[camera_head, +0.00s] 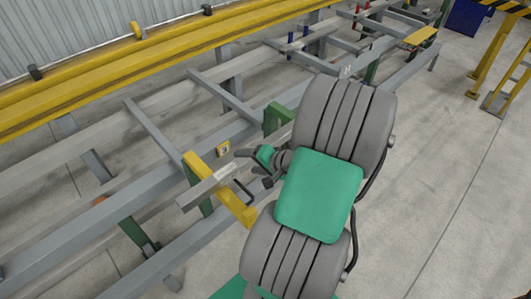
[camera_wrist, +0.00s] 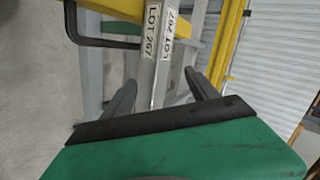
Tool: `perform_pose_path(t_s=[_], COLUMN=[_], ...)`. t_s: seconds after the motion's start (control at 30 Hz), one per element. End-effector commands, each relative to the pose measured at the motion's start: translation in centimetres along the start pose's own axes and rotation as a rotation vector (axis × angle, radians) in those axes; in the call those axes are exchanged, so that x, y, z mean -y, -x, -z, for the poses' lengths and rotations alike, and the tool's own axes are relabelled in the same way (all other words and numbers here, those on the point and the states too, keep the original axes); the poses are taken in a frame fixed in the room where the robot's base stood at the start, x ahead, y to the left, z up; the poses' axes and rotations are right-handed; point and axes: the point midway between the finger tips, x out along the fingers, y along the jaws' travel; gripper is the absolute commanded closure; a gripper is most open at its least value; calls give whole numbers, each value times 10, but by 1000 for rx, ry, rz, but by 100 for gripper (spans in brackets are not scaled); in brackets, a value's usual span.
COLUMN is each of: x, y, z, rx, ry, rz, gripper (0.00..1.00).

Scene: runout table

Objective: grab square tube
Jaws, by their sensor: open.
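The square tube is a short light-grey bar (camera_head: 200,190) lying across a yellow crosspiece (camera_head: 235,203) of the runout table. In the wrist view the tube (camera_wrist: 161,75) runs upward through the middle and carries "LOT 267" labels on two faces. My gripper (camera_head: 252,169) is at the tube's right end, its dark fingers apart. In the wrist view my gripper (camera_wrist: 159,78) is open, with one finger on each side of the tube in the picture. The tube's near end is hidden behind the gripper body. I cannot tell whether a finger touches it.
Grey table rails (camera_head: 75,258) run diagonally, with crossbars and green supports. A dark bent handle (camera_wrist: 77,25) shows left of the tube in the wrist view. A long yellow beam (camera_head: 110,72) lies behind. Open concrete floor (camera_head: 440,165) is at right.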

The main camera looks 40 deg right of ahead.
Motion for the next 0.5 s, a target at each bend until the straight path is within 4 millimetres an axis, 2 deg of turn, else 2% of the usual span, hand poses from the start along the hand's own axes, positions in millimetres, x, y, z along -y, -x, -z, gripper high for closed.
perform_pose_path(t_s=[0.03, 0.1, 0.2, 0.3, 0.5], x=[-26, -47, -64, -68, -61], y=[5, 19, 36, 38, 14], z=[17, 40, 61, 70, 81], rx=[-82, -194, -301, -337, -337], ry=[-109, -231, -337, -371, -367], rz=[49, 123, 192, 218, 219], gripper=[32, 32, 32, 32, 32])
